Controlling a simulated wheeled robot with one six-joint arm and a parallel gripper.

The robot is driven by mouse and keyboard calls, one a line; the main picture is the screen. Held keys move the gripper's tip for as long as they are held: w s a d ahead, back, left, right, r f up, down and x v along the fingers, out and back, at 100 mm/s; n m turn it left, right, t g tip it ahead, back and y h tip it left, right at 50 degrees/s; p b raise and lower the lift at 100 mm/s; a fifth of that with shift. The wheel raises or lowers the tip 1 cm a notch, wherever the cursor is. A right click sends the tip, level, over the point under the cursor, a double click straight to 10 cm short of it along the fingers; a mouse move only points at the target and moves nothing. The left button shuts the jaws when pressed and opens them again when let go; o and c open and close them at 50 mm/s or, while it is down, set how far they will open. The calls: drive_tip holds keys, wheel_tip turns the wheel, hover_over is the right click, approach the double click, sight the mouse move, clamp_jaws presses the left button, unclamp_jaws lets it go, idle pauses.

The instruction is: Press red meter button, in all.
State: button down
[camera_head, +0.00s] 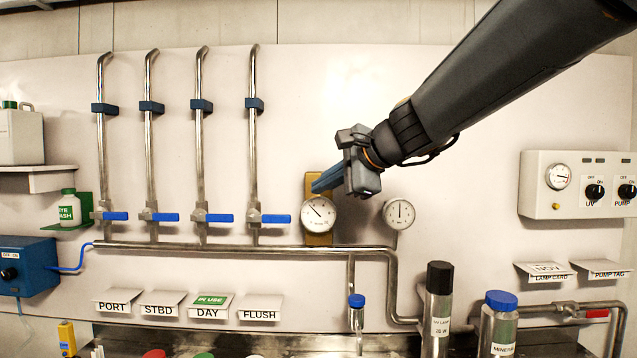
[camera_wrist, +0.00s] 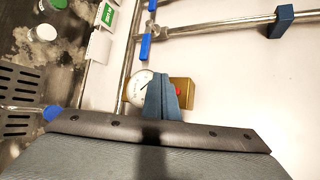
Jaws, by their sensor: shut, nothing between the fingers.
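The meter is a round white dial (camera_head: 319,215) on a brass-coloured plate (camera_head: 319,239) on the wall panel; the dial also shows in the wrist view (camera_wrist: 138,89). A small red button (camera_wrist: 178,91) shows on the brass plate in the wrist view, right beside my blue fingers. In the head view my fingers and hand hide the button. My gripper (camera_head: 316,187) is shut and empty, with its tips over the upper part of the plate, just above the dial. In the wrist view the gripper (camera_wrist: 160,76) overlaps the plate. I cannot tell whether it touches the button.
A second gauge (camera_head: 399,213) stands right of the meter. A steel pipe (camera_head: 230,246) runs below, with several blue-handled valves (camera_head: 275,219) to the left. A white control box (camera_head: 576,184) hangs at the right. Bottles, including a black-capped one (camera_head: 437,315), stand low in front.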

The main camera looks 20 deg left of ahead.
drive_tip(key=shift+w+a, duration=0.25)
drive_tip(key=shift+w, duration=0.8)
drive_tip(key=shift+w+a, duration=0.25)
drive_tip(key=shift+w, duration=0.8)
drive_tip(key=shift+w, duration=0.1)
idle(0.4)
drive_tip(key=shift+w, duration=0.3)
drive_tip(key=shift+w+a, duration=0.15)
drive_tip(key=shift+w, duration=0.3)
idle(0.7)
drive_tip(key=shift+s, duration=0.1)
drive_tip(key=shift+s+d, duration=0.2)
drive_tip(key=shift+s, duration=0.55)
drive_tip(key=s, duration=0.2)
drive_tip(key=s+d+b, duration=0.1)
drive_tip(key=s, duration=0.2)
drive_tip(key=shift+d, duration=0.1)
idle(0.4)
